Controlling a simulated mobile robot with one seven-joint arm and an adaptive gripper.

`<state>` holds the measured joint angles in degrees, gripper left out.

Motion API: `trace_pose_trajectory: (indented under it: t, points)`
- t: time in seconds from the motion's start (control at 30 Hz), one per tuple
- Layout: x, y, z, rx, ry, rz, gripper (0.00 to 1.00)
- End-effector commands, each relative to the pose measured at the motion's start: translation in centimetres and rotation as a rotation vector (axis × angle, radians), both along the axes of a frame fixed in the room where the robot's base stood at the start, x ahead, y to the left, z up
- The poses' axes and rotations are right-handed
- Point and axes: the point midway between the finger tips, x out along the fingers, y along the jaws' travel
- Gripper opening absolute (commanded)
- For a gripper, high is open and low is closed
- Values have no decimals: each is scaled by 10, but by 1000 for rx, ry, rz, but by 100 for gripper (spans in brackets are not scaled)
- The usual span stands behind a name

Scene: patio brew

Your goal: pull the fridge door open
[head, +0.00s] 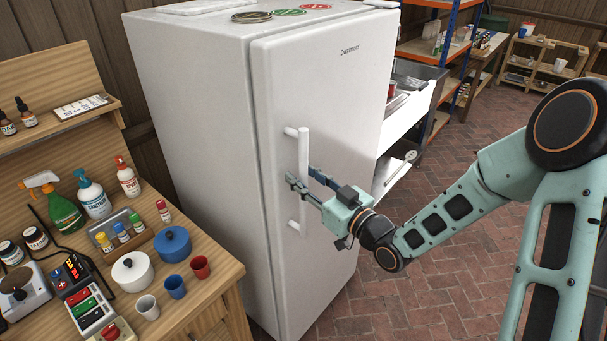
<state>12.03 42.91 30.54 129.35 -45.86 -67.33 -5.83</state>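The white fridge (195,110) stands in the middle of the head view. Its door (345,110) faces right and looks closed. A white vertical bar handle (303,155) runs along the left part of the door, on two short mounts. My gripper (302,178) is at the handle's middle, with its two dark fingers apart. One finger lies across the front of the bar and the other is just to its right. I cannot tell whether the fingers touch the bar.
A wooden bench (205,285) with bottles, pots and cups stands close on the left. A white sink unit (410,110) and blue-orange shelves (440,50) are behind the fridge on the right. The brick floor (430,290) before the door is clear apart from my arm.

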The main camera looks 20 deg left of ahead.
Motion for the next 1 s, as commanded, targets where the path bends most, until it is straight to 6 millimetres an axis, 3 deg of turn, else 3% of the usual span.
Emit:
trace_pose_trajectory:
  t: [0.27, 0.6, 1.0]
  points:
    - [1, 2, 0, 0, 0, 0, 33]
    - [1, 1, 0, 0, 0, 0, 0]
    - [1, 1, 0, 0, 0, 0, 0]
